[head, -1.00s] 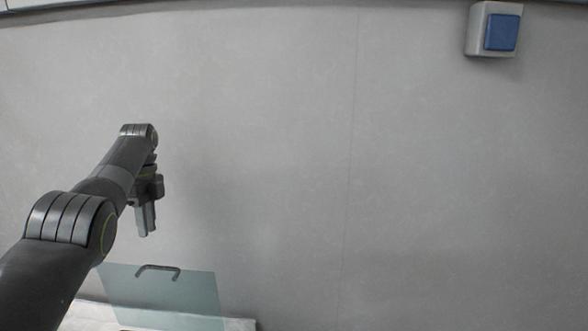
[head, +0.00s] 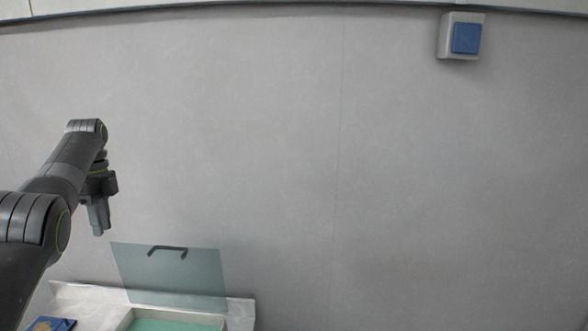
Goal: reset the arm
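My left arm comes in from the left edge. My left gripper (head: 99,228) points down at the left of the head view, in front of the grey wall. Its fingers look close together, but the side-on angle does not show whether there is a gap. No object shows at its tips. My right arm and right gripper are not in view.
A clear glass panel (head: 172,278) with a dark handle stands at the lower left, over a white box with a green inside (head: 172,325). A blue item (head: 52,324) lies left of it. A blue switch (head: 466,38) is on the wall. The middle and right show bare wall.

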